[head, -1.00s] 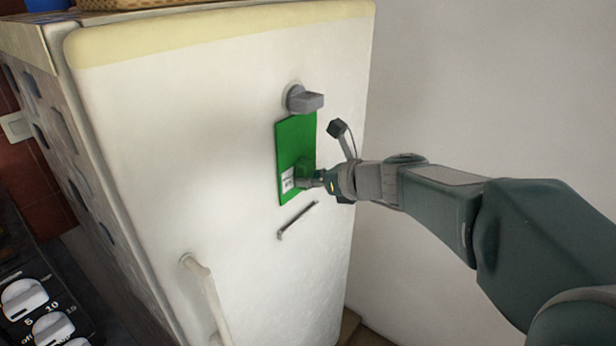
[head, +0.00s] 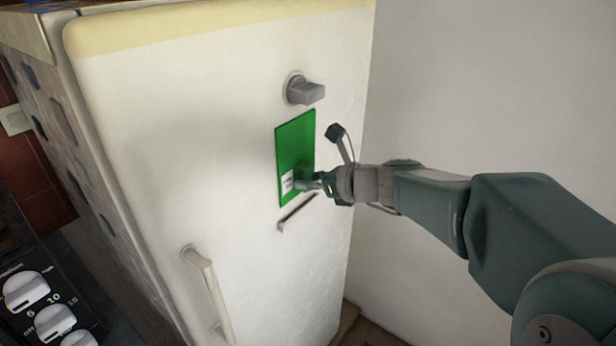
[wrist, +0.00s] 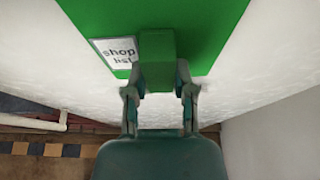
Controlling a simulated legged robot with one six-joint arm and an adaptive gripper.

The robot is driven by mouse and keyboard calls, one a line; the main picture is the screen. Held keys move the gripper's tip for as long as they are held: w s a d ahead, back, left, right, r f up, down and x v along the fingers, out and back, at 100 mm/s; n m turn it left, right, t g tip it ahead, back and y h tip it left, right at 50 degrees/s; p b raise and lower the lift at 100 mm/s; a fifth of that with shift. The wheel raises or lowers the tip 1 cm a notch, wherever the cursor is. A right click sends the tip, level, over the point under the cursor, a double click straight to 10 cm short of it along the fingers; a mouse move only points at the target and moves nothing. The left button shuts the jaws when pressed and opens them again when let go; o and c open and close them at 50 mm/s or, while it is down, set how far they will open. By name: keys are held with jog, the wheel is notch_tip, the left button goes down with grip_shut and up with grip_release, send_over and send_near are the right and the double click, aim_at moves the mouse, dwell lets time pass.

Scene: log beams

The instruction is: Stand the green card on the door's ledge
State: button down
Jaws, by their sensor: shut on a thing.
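The green card (head: 294,150) is upright in front of the white fridge door (head: 210,150), with a white label on its lower left. In the wrist view the card (wrist: 215,25) fills the top, its label reads "shop list", and a green block (wrist: 157,60) sticks out from it. My gripper (head: 308,184) is shut on this block; in the wrist view its fingers (wrist: 158,88) are on either side of it. The narrow ledge (head: 298,211) is on the door just below the card's lower edge. Whether they touch, I cannot tell.
A grey knob (head: 305,90) sticks out of the door just above the card. The door handle (head: 207,285) is at the lower left. Stove knobs (head: 27,290) are at the far lower left. A bare wall (head: 480,90) is on the right.

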aim_at(297, 198)
jog(key=shift+f, duration=2.35)
jog(key=shift+c, duration=1.9)
grip_release()
jog(key=o, duration=0.4)
jog(key=shift+v, duration=4.95)
